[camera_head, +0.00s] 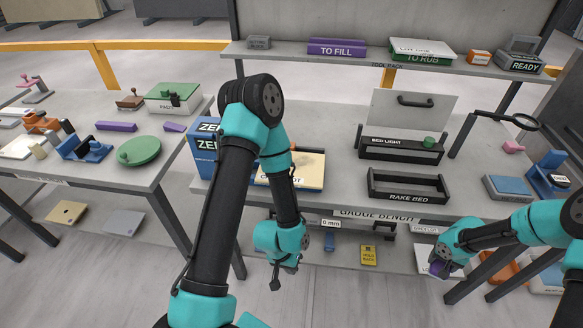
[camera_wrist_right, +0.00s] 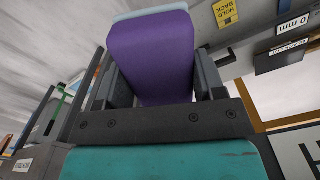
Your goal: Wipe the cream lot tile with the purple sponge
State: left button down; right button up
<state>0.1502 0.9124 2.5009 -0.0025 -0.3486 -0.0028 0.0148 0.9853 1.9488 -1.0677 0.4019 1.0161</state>
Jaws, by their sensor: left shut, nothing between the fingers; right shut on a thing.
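The cream lot tile (camera_head: 309,173) lies on the middle bench, with a brownish smear on its top. My left arm crosses in front of it and hides part of it and of its label. The purple sponge (camera_wrist_right: 150,60) is between the fingers of my right gripper (camera_wrist_right: 153,84) in the right wrist view. In the head view my right gripper (camera_head: 438,268) is low at the right, below the bench front and well away from the tile, with a little purple showing. My left gripper (camera_head: 276,284) hangs below the bench front edge, shut and empty.
A rake bed tray (camera_head: 408,197) and a bed light tray (camera_head: 400,155) stand right of the tile; blue boxes (camera_head: 204,150) stand left of it. A yellow hold-back tag (camera_head: 369,254) is on the lower shelf. A white labelled piece (camera_head: 424,255) lies by my right gripper.

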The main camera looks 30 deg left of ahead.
dwell(0.4)
jog(key=d+r+m, duration=0.4)
jog(key=r, duration=0.6)
jog(key=d+r+m, duration=0.4)
jog(key=d+r, duration=0.1)
jog(key=r, duration=0.5)
jog(key=s+d+r+m, duration=0.1)
jog(key=d+r+m, duration=0.3)
jog(key=r, duration=0.6)
jog(key=shift+d+r, duration=0.35)
jog(key=shift+d, duration=0.05)
